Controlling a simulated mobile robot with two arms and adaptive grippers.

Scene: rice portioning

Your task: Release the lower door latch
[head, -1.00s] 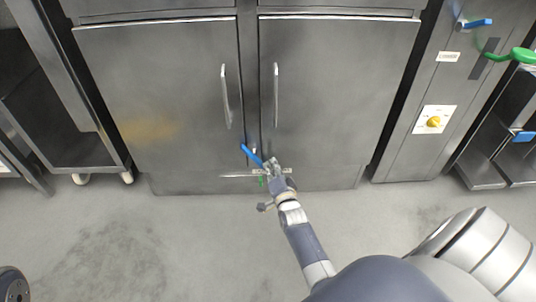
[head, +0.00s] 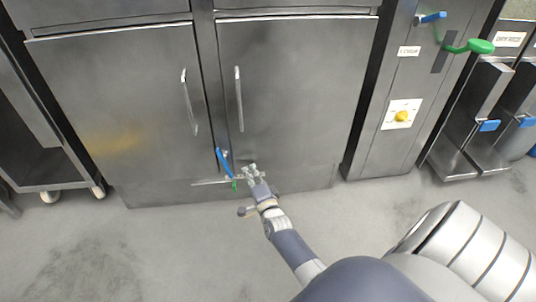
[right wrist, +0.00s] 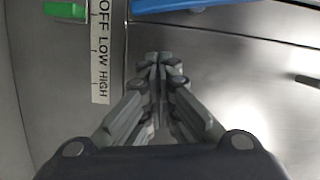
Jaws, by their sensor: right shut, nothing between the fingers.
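The blue latch handle (head: 222,162) is near the bottom of the cabinet front, where the two doors meet. It stands steeply, leaning a little left at its top. In the right wrist view, part of the blue handle (right wrist: 190,5) crosses the top edge. My right gripper (head: 252,169) is just right of the handle, low in front of the right door (head: 290,100). In the right wrist view my right gripper (right wrist: 160,62) has its fingers together, empty, with the blue handle beyond the tips. My left gripper is out of view.
A small green handle (head: 235,184) sits below the blue one; a green piece (right wrist: 65,10) shows beside an OFF LOW HIGH strip (right wrist: 101,50). The left door (head: 110,100) is closed. A panel with a yellow knob (head: 401,116) stands right. The floor (head: 150,240) in front is clear.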

